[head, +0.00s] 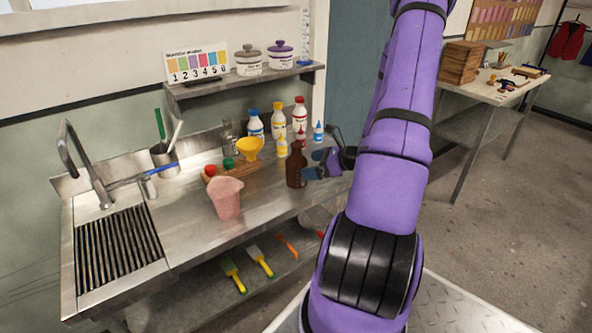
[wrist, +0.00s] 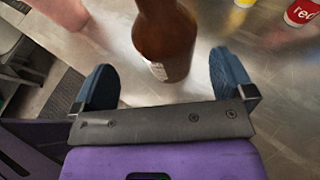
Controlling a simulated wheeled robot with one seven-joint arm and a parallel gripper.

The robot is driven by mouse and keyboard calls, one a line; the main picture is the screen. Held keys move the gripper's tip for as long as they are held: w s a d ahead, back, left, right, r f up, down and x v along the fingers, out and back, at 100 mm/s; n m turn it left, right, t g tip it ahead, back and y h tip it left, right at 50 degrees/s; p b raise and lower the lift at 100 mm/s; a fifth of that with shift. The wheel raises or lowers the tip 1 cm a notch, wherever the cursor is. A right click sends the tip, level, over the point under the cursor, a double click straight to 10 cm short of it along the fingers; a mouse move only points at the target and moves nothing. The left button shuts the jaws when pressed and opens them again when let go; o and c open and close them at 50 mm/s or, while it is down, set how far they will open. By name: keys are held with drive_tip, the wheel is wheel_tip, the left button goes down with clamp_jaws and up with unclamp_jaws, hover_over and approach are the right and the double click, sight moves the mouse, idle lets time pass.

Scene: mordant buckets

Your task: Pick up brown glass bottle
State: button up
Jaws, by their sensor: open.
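The brown glass bottle (head: 296,166) stands upright on the steel counter, right of the pink jug. In the wrist view the bottle (wrist: 166,42) stands just ahead of my gripper, roughly centred between the two blue fingers. My gripper (wrist: 165,82) is open and empty, with a finger on each side of the bottle's near side. In the head view my gripper (head: 312,172) is beside the bottle's right side, partly hidden by the purple arm. The bottle's top is cut off in the wrist view.
The pink jug (head: 227,197) stands left of the bottle. Several white bottles with coloured labels stand behind it, along with a yellow funnel (head: 249,148). The sink drainer (head: 116,252) is at the left. A wall shelf (head: 240,82) holds two lidded jars above the counter.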

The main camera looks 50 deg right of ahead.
sight(299, 166)
drive_tip(key=shift+d+x, duration=0.15)
drive_tip(key=shift+x, duration=1.2)
drive_tip(key=shift+d+x, duration=0.15)
drive_tip(key=shift+x, duration=1.15)
drive_tip(key=shift+w, duration=0.1)
drive_tip(key=shift+c, duration=0.5)
drive_tip(key=c, duration=1.1)
